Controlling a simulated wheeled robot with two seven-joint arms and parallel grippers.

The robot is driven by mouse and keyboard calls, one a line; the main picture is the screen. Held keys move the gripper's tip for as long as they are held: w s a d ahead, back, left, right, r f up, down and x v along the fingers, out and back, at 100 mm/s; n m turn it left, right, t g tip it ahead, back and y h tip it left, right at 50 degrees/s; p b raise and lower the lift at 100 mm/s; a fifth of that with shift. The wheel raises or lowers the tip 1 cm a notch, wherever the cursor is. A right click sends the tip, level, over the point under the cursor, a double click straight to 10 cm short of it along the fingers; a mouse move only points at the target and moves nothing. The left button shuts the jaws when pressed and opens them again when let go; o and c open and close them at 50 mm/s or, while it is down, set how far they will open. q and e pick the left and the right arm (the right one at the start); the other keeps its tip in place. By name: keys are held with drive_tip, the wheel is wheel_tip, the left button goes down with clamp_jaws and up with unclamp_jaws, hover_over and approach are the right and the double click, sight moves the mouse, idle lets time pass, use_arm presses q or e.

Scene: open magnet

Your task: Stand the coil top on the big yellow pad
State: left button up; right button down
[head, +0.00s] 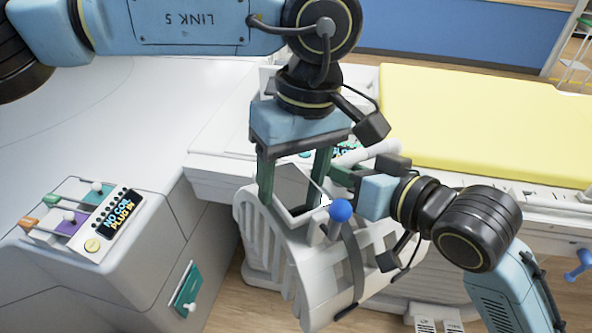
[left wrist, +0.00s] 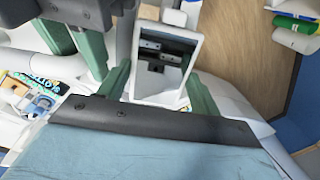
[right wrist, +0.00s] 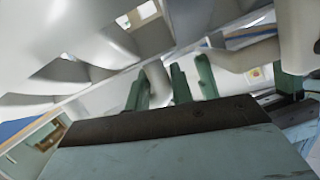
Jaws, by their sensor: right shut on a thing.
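The coil top (head: 280,250), a white slatted shell with an open box-like end, hangs tilted between my two grippers in front of the bed in the head view. The box end also shows in the left wrist view (left wrist: 185,25). My left gripper (head: 293,185) is open, pointing down, its fingers on either side of the box end. My right gripper (head: 338,178) comes in from the right and is shut on a white part of the coil top, with its fingertips partly hidden. White curved bars of it fill the right wrist view (right wrist: 75,55). The big yellow pad (head: 480,120) lies bare on the bed.
A grey console (head: 85,260) at left carries sliders and a display reading "NO COIL PLUG IN" (head: 122,215). A blue knob (head: 340,210) on a curved grey strap is close to the grippers. Another blue knob (head: 578,266) is at far right. The pad's top is clear.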

use_arm(q)
drive_tip(key=shift+d+r, duration=0.1)
drive_tip(key=shift+d, duration=0.15)
drive_tip(key=c, duration=0.9)
use_arm(e)
drive_tip(key=shift+s+a+r, duration=0.2)
drive_tip(key=shift+a+r, duration=0.05)
drive_tip(key=shift+a, duration=0.05)
use_arm(q)
drive_tip(key=shift+r, duration=0.1)
drive_tip(key=shift+c, duration=1)
use_arm(e)
drive_tip(key=c, duration=1.6)
unclamp_jaws()
drive_tip(key=shift+c, duration=0.2)
drive_tip(key=o, duration=0.5)
drive_tip(key=shift+f, duration=0.15)
